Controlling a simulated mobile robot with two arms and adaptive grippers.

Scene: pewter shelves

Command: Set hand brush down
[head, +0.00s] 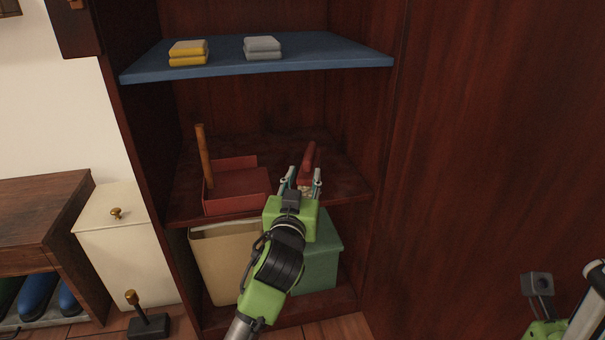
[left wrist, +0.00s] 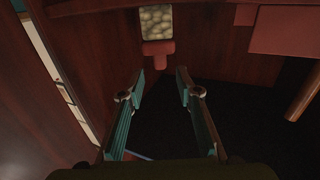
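The hand brush (head: 308,162) has a red body and pale bristles. It is at the right part of the middle shelf, just beyond my left gripper. In the left wrist view the brush (left wrist: 158,50) shows its bristles and a red handle end, ahead of the fingertips. My left gripper (head: 302,181) is open. Its fingers stand apart with a clear gap, and in the left wrist view (left wrist: 154,85) nothing is clamped between them. My arm hides part of the brush and shelf. Fingers of my right gripper do not show.
A red dustpan (head: 238,184) with an upright wooden handle stands left on the middle shelf (head: 335,198). A blue shelf (head: 340,60) above holds yellow and grey folded cloths. Beige (head: 222,262) and green (head: 326,258) bins stand below. The cabinet's right wall (head: 480,150) is close.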

